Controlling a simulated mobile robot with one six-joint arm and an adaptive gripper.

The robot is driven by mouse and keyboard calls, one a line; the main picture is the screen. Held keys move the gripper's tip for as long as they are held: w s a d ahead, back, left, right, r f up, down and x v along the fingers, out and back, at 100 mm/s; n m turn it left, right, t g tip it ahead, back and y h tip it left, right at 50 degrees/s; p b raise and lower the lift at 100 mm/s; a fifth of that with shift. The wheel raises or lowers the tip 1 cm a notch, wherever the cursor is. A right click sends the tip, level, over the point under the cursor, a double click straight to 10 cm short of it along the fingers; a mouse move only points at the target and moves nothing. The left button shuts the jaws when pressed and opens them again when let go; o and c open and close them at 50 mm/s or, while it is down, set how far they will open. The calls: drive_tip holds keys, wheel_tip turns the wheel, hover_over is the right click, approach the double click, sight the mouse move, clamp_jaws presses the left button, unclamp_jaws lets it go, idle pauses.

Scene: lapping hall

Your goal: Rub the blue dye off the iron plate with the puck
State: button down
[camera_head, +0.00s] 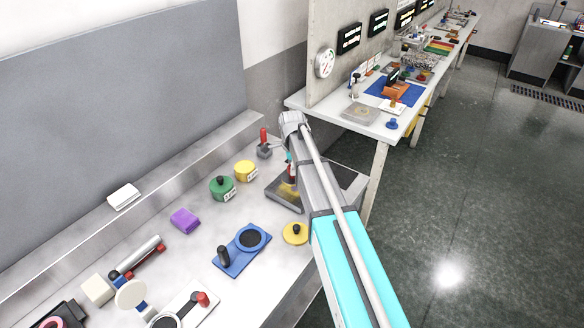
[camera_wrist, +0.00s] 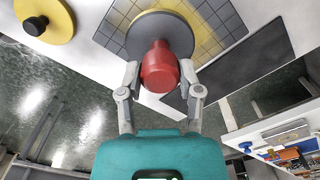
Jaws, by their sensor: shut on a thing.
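The puck is a grey disc (camera_wrist: 128,36) with a red handle (camera_wrist: 159,68). In the wrist view my gripper (camera_wrist: 159,78) has its two fingers on either side of the red handle and is shut on it. The disc is over the gridded grey iron plate (camera_wrist: 218,38); I cannot tell for sure whether it touches. The plate shows a yellow patch near its upper edge, and I see no blue dye on its visible part. In the head view the plate (camera_head: 287,203) lies at the bench's right end, partly hidden by my arm.
A yellow disc with a black knob (camera_head: 295,233) lies close in front of the plate. Green (camera_head: 222,188) and yellow (camera_head: 245,171) pots stand left of it, with a blue fixture (camera_head: 240,262) nearer. A dark plate (camera_wrist: 240,75) adjoins the gridded one.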

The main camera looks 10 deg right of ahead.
drive_tip(key=shift+r+p, duration=0.55)
drive_tip(key=shift+r, duration=0.25)
drive_tip(key=shift+r+p, duration=1.5)
drive_tip(key=shift+s, duration=0.1)
